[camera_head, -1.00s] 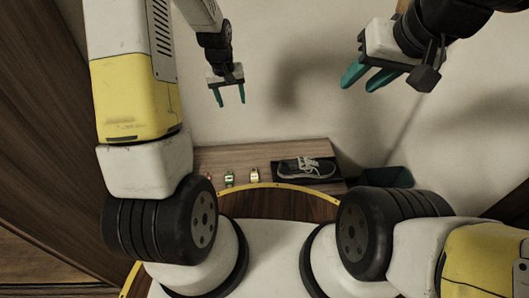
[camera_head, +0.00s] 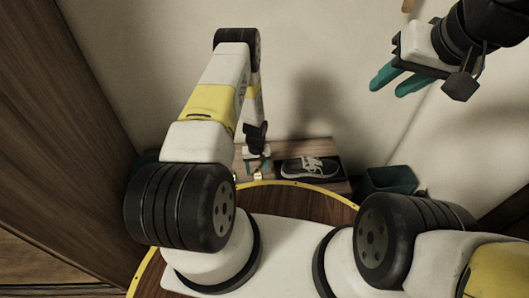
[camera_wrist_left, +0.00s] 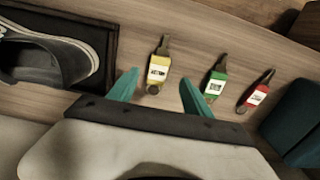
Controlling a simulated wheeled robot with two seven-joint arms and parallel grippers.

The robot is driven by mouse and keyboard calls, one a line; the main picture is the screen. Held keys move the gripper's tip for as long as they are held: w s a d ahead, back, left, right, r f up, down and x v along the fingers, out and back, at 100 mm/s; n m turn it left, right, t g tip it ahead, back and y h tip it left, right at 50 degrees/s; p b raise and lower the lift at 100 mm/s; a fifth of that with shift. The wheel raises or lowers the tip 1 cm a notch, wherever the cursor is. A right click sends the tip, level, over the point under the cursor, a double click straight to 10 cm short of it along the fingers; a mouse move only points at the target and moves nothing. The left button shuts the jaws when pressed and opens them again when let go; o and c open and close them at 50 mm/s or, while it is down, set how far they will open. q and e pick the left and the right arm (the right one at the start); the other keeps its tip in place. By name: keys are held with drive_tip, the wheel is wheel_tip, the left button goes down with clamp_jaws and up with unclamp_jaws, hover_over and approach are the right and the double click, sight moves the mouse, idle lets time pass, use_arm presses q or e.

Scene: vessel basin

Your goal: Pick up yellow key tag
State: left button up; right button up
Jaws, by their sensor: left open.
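The yellow key tag (camera_wrist_left: 157,69) lies on the wooden bench, its white label facing up, in the left wrist view. My left gripper (camera_wrist_left: 158,84) is open, with its two teal fingertips apart and the yellow tag ahead of and between them in the picture. In the head view this gripper (camera_head: 257,162) is low over the bench, and the yellow tag (camera_head: 259,175) shows just below it. I cannot tell whether the fingers touch the tag. My right gripper (camera_head: 386,89) is open and empty, raised at the upper right.
A green key tag (camera_wrist_left: 215,82) and a red key tag (camera_wrist_left: 256,94) lie right of the yellow one in the wrist view. A dark shoe (camera_wrist_left: 40,58) on a black mat is at the left. A teal bin (camera_head: 386,181) stands right of the bench (camera_head: 342,187).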

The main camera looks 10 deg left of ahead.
sight(258, 177)
use_arm(q)
wheel_tip(258, 177, down, 5)
drive_tip(key=shift+w+d, duration=0.1)
drive_tip(key=shift+d, duration=0.05)
clamp_jaws()
